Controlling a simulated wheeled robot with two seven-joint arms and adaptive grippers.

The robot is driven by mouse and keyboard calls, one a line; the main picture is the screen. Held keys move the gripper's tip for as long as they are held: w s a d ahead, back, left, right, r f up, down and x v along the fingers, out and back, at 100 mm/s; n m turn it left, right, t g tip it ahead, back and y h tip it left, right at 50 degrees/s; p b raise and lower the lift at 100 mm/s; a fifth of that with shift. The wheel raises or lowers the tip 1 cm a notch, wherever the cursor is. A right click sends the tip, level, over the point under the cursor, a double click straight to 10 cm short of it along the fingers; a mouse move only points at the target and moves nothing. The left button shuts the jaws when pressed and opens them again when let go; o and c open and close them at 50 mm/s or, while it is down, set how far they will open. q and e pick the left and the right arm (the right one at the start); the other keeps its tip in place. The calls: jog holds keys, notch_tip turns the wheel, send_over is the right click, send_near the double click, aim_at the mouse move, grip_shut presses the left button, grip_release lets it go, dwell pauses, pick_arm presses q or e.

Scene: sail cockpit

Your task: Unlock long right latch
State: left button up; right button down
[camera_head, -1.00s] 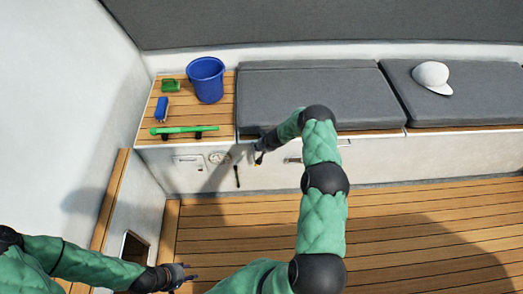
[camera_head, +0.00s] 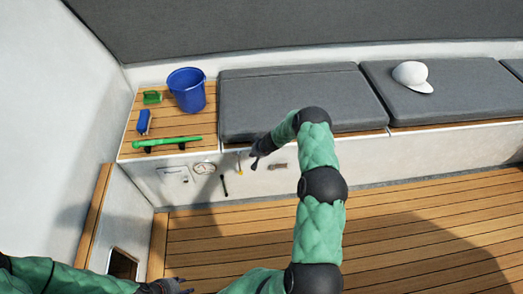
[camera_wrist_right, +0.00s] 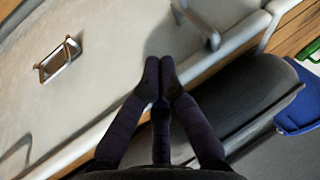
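A short metal latch handle (camera_head: 278,166) sits on the white locker front, right of my right gripper; a framed metal latch (camera_wrist_right: 57,60) shows at the left of the right wrist view. A thin pale latch lever (camera_head: 239,164) hangs just left of the gripper, and a grey lever (camera_wrist_right: 210,38) shows at the top of the wrist view. I cannot tell which is the long right latch. My right gripper (camera_head: 255,160) is before the locker front, under the cushion edge; its fingertips (camera_wrist_right: 159,72) are together with nothing between them. My left gripper (camera_head: 180,286) is low, partly cut off.
Above are a green winch handle (camera_head: 166,142), blue bucket (camera_head: 187,92), grey cushion (camera_head: 290,92) and white cap (camera_head: 412,76). The wooden floor (camera_head: 420,220) is clear.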

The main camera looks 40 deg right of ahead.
jog(key=a+p+v, duration=0.1)
jog(key=v, duration=0.7)
jog(key=shift+d+r, duration=0.15)
jog(key=shift+d, duration=0.05)
jog(key=shift+w, duration=0.1)
